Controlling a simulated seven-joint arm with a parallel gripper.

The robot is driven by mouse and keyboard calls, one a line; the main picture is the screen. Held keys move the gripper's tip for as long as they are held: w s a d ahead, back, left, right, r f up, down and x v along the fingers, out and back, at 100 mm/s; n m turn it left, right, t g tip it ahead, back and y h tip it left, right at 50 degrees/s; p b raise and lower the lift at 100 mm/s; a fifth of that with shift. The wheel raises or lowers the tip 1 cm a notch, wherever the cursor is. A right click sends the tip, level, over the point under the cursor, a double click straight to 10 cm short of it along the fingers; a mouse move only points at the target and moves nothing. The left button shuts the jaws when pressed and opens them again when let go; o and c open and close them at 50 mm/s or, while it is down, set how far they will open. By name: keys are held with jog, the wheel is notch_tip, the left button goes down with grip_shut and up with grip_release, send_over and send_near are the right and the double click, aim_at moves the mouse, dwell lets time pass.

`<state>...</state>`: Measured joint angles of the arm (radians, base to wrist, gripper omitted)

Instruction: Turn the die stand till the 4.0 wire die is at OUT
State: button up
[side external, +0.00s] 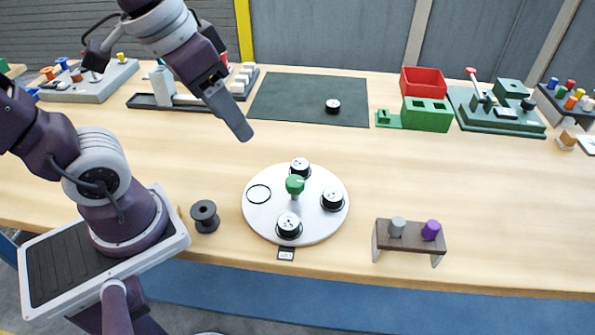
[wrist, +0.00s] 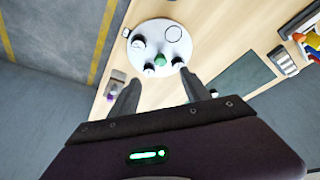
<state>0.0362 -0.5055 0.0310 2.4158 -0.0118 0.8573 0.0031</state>
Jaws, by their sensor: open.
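The die stand (side external: 262,218) is a round white turntable with a green knob (side external: 295,185) on a post at its centre. Three black-and-white dies sit on it: one at the front (side external: 289,226), one at the right (side external: 332,199) and one at the back (side external: 300,168). An empty black ring (side external: 259,194) marks the left place. The OUT label (side external: 286,254) is on the table beside the front die. Die sizes are too small to read. My gripper (side external: 243,135) is above the table, behind and left of the stand, touching nothing. In the wrist view its fingers (wrist: 158,98) are apart and empty.
Another black-and-white die (side external: 333,106) lies on the dark green mat (side external: 290,97). A dark spool (side external: 205,216) stands left of the stand. A small brown rack (side external: 412,238) with grey and purple pegs stands at the right. Green and red boxes are at the back.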

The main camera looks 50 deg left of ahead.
aim_at(295, 180)
jog(key=w+f+g, duration=0.1)
jog(key=w+f, duration=0.2)
jog(key=w+f+g, duration=0.1)
jog(key=w+f, duration=0.3)
jog(key=w+d+f+g, duration=0.1)
jog(key=w+f+g, duration=0.1)
jog(key=w+f, duration=0.2)
jog(key=shift+f, duration=0.25)
notch_tip(295, 180, down, 7)
jog(key=shift+f, duration=0.2)
jog(key=shift+w, duration=0.1)
jog(key=shift+c, duration=0.5)
grip_shut()
jog(key=shift+r, duration=0.1)
